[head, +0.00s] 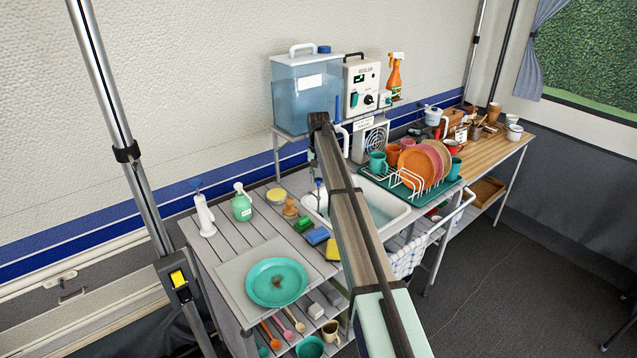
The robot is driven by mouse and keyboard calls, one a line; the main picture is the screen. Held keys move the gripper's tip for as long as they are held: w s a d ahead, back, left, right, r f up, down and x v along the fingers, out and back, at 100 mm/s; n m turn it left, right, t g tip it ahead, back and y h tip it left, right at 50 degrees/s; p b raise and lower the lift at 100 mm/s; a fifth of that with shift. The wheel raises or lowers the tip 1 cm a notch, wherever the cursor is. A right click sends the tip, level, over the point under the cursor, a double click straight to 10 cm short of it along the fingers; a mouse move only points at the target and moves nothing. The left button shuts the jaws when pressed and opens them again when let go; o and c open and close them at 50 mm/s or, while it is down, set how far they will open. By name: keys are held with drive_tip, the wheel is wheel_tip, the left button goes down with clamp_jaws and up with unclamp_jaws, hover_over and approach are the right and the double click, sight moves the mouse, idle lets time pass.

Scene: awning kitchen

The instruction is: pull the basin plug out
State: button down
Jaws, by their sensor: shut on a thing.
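The white basin (391,219) is set into the counter at the middle, with pale blue-grey water (380,213) showing in it. My arm crosses in front of the basin and hides much of its left half. My gripper (318,192) shows only as a small dark shape left of the arm, pointing down at the basin's left part. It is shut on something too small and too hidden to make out. I cannot pick out the basin plug.
A water tank (302,92) and a boiler (361,85) stand behind the basin. A dish rack (402,178) with plates and mugs is at its right. Sponges (318,236), a green soap bottle (242,206) and a teal plate (276,283) lie to the left.

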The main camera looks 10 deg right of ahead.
sight(318, 179)
drive_tip(key=c, duration=0.8)
unclamp_jaws()
drive_tip(key=shift+r, duration=0.2)
drive_tip(key=shift+c, duration=0.2)
wheel_tip(318, 179, up, 12)
